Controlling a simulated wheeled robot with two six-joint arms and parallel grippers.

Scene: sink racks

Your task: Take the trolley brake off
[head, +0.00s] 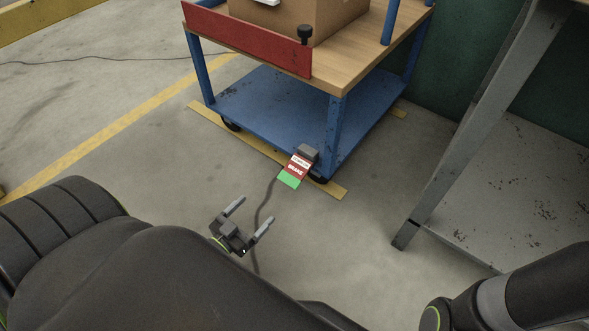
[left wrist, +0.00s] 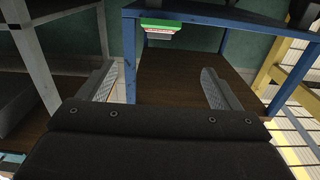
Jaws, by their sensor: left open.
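The trolley (head: 268,105) has a blue frame, a blue lower shelf and a wooden top. Its brake pedal (head: 297,166) sticks out low at the near corner, with a red and white BRAKE label, a green end and a dark block behind it. The pedal also shows at the upper middle of the left wrist view (left wrist: 161,29), beyond my fingers. My left gripper (head: 255,210) is open and empty, in front of the pedal and apart from it. Its two fingers also show in the left wrist view (left wrist: 158,78). My right gripper is out of view.
A cardboard box (head: 300,18) and a red panel (head: 246,40) with a black knob (head: 305,33) are on the trolley's top. A grey metal rack (head: 470,120) stands at the right. Yellow floor lines (head: 110,135) run at left. Open concrete floor lies around my left gripper.

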